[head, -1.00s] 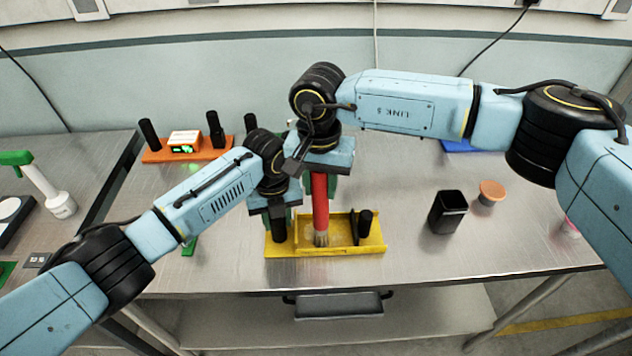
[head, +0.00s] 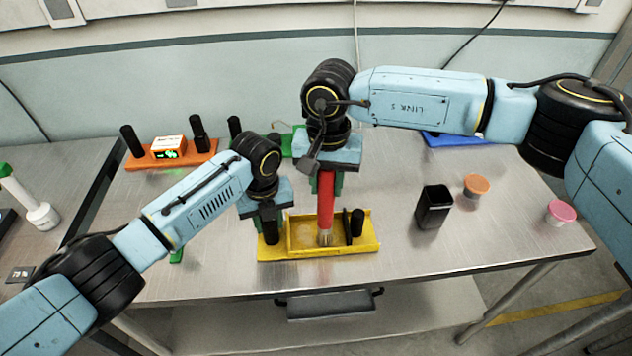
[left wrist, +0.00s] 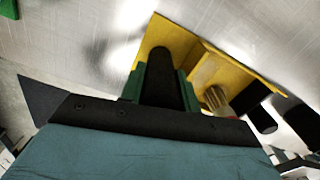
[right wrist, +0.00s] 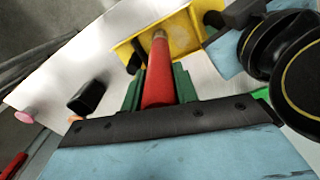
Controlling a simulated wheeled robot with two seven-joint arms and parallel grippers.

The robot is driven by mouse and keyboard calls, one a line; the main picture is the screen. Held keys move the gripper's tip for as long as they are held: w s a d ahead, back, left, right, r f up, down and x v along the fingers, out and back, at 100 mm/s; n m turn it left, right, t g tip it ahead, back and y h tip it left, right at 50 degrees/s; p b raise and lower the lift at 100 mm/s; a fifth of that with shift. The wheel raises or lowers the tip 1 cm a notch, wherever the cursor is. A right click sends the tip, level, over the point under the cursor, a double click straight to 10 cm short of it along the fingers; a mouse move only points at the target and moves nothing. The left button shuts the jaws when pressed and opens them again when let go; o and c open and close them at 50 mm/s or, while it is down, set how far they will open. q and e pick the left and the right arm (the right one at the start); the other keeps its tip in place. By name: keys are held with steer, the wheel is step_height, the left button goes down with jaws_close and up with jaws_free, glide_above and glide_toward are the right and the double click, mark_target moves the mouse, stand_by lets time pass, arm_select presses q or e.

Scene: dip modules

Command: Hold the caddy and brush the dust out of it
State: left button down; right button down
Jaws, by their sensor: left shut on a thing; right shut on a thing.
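The yellow caddy (head: 368,245) sits on the metal table near its front edge, with a black upright post at each end. My left gripper (head: 269,222) is shut on the caddy's left black post (left wrist: 163,78). My right gripper (head: 326,185) is shut on the red brush handle (head: 326,200), which also shows in the right wrist view (right wrist: 158,82). The brush points down and its pale bristles (head: 325,239) are inside the caddy's middle compartment. A pale patch, perhaps dust, lies on the compartment floor beside them; it is too small to be sure.
A black open cup (head: 434,208), an orange-lidded jar (head: 476,186) and a pink-lidded jar (head: 561,212) stand to the right. An orange caddy (head: 172,160) with black posts is at the back left. A blue item (head: 455,139) lies behind my right arm. The table front edge is close.

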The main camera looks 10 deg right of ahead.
steer(key=shift+w+d+f, duration=0.1)
steer(key=shift+w+f, duration=0.15)
steer(key=shift+w, duration=0.7)
steer(key=shift+a, duration=4.4)
steer(key=d+r, duration=0.1)
steer(key=d, duration=0.9)
steer(key=shift+d, duration=0.25)
